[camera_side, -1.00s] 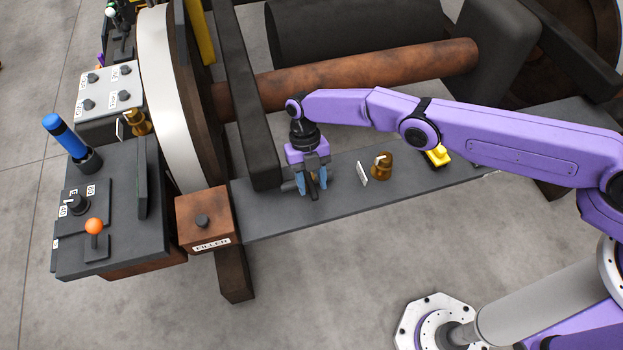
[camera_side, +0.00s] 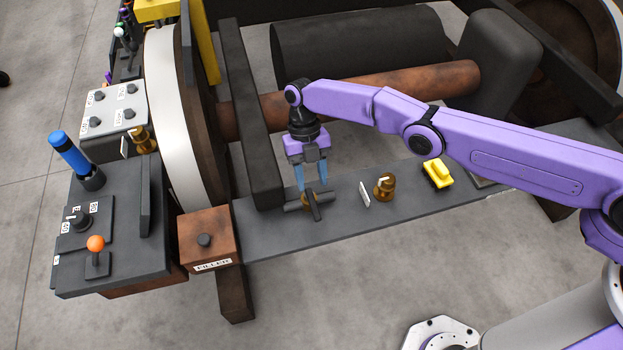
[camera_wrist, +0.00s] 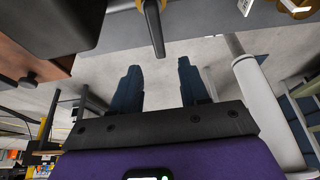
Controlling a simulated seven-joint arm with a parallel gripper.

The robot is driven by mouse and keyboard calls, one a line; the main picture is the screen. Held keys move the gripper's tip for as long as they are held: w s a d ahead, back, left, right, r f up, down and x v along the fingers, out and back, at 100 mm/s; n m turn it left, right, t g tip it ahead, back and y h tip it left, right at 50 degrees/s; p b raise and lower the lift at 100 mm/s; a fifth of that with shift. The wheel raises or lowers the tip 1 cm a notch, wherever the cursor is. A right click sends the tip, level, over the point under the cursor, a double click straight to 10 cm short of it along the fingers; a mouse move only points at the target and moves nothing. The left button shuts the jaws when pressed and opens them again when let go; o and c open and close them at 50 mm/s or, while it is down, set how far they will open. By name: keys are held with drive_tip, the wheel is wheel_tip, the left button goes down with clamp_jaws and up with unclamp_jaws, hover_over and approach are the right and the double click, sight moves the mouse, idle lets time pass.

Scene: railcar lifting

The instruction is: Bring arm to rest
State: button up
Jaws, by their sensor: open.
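My gripper (camera_side: 313,178) hangs from the purple arm just above and behind a dark valve handle (camera_side: 316,206) with a brass base on the grey shelf. Its two blue fingers are apart with nothing between them. In the wrist view, the open fingers of my gripper (camera_wrist: 160,88) point toward the handle lever (camera_wrist: 154,28), which lies beyond the fingertips. The fingers look clear of the handle.
On the grey shelf (camera_side: 280,236) stand a brass fitting (camera_side: 384,187) with a white tag and a yellow block (camera_side: 438,173). A dark beam (camera_side: 252,120) is close left of my gripper. A rusty box (camera_side: 209,238) and a control panel (camera_side: 110,240) stand further left.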

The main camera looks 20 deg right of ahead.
idle(0.5)
drive_tip(key=shift+w+a+r, duration=0.1)
drive_tip(key=shift+r, duration=0.25)
wheel_tip(320, 180, up, 13)
drive_tip(key=d+m+t, duration=0.1)
drive_tip(key=m, duration=0.6)
drive_tip(key=s+d+r+m+t, duration=0.2)
drive_tip(key=s+d+r+m, duration=0.3)
drive_tip(key=s+d+r, duration=0.4)
drive_tip(key=s+d+r+m+t, duration=0.1)
drive_tip(key=s+d+m, duration=0.4)
drive_tip(key=s+d, duration=0.6)
drive_tip(key=s+d+r+m, duration=0.3)
drive_tip(key=s+d+m, duration=0.3)
drive_tip(key=s+d, duration=0.5)
drive_tip(key=d, duration=0.2)
drive_tip(key=shift+d+r+m+t, duration=0.2)
drive_tip(key=shift+d+m+t, duration=0.1)
drive_tip(key=shift+d+t, duration=0.1)
drive_tip(key=shift+o, duration=0.3)
